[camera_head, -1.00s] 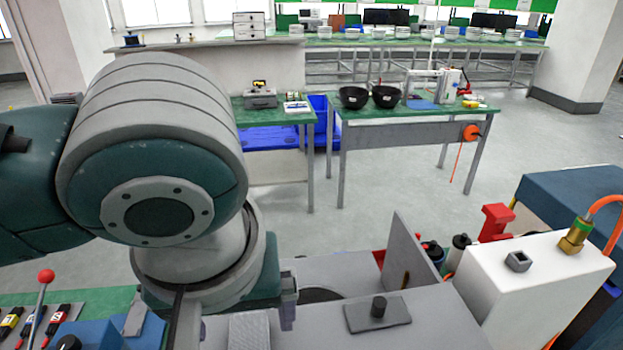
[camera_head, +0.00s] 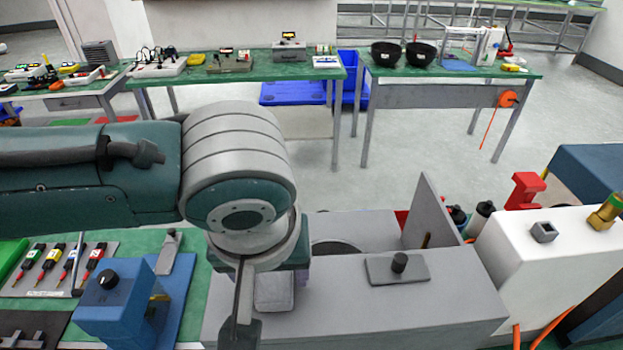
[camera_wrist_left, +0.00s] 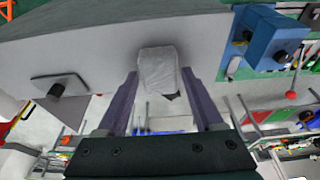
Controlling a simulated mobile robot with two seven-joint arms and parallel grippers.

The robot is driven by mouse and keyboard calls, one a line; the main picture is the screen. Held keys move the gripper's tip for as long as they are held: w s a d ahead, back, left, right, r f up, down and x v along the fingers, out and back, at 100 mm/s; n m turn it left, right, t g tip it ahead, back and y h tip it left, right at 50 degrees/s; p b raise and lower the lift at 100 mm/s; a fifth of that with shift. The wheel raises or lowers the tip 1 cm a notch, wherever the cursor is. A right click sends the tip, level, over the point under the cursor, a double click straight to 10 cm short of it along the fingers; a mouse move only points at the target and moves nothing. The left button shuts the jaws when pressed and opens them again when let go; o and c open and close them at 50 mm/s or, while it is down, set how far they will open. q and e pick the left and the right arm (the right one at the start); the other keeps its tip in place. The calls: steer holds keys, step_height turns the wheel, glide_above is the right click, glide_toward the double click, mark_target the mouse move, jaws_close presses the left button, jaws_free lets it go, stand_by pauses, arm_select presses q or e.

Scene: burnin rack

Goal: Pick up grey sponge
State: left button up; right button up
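The grey sponge (camera_head: 274,292) lies on the flat top of a grey metal box (camera_head: 400,312), partly hidden behind my left wrist in the head view. In the left wrist view the pale grey sponge (camera_wrist_left: 158,68) shows between the two purple fingers of my left gripper (camera_wrist_left: 160,78). The fingers are apart, one on each side of the sponge, with narrow gaps visible; I cannot tell their exact height over the box. In the head view the fingers are mostly hidden by my wrist. My right gripper is not in view.
A plate with a black knob (camera_head: 398,268) sits on the box, right of the sponge. An upright grey panel (camera_head: 430,215) stands behind it. A blue device (camera_head: 112,300) and screwdrivers (camera_head: 62,268) are at left. A white unit (camera_head: 540,260) stands at right.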

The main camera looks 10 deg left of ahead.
arm_select(q)
steer(key=c, duration=1)
step_height(320, 180, up, 19)
step_height(320, 180, up, 13)
steer(key=m+p, duration=0.1)
steer(key=p, duration=0.8)
glide_above(274, 281)
steer(key=s+a, duration=0.2)
steer(key=a, duration=0.1)
steer(key=s+a+r+m+p, duration=0.1)
steer(key=s+a+r+p, duration=0.1)
steer(key=s+r+p, duration=0.1)
steer(key=s+a+r+m+p, duration=0.1)
steer(key=s+a+r+p, duration=0.1)
steer(key=r+p, duration=0.3)
step_height(274, 281, up, 2)
steer(key=shift+s+r+h, duration=0.15)
steer(key=shift+s+h, duration=0.25)
